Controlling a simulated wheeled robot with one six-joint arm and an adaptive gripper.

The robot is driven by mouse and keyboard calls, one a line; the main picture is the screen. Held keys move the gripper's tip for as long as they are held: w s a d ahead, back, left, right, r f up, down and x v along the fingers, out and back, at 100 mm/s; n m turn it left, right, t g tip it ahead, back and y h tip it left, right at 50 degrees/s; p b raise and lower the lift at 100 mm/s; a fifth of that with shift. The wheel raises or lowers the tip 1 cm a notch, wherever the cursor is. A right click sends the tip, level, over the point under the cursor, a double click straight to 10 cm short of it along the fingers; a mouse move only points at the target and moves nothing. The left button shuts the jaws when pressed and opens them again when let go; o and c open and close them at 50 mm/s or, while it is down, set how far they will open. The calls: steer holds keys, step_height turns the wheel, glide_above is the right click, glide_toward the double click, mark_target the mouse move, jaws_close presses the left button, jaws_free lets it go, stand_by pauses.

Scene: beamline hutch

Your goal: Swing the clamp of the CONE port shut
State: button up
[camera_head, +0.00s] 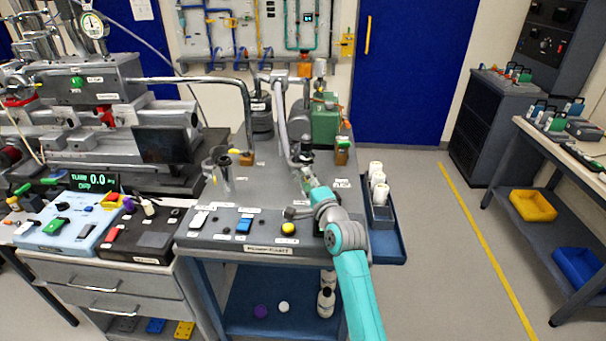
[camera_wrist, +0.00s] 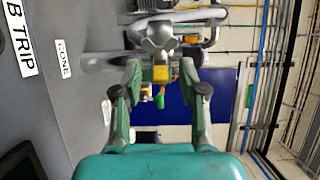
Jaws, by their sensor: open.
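The CONE label (camera_wrist: 63,58) is on the grey panel at the left of the wrist view. Beside it is a grey metal fitting (camera_wrist: 158,32) with a tube running across, seemingly the CONE port; whether its clamp is open or shut I cannot tell. My gripper (camera_wrist: 160,78) is open, its fingers apart below the fitting in the picture. A yellow-orange block (camera_wrist: 161,73) shows between the fingers, touching neither visibly. In the head view my gripper (camera_head: 304,165) is over the rear right of the grey bench (camera_head: 270,195), partly hidden by my wrist; the clamp is unclear there.
A green unit (camera_head: 324,122) stands behind my gripper. A tall bent pipe (camera_head: 247,110) rises to its left. An upright cylinder (camera_head: 225,172) stands on the bench. White bottles (camera_head: 376,175) stand in a blue side tray (camera_head: 388,235).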

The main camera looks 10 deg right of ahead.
steer(key=shift+w+a, duration=0.2)
steer(key=shift+w, duration=1.7)
steer(key=shift+c, duration=0.3)
jaws_close()
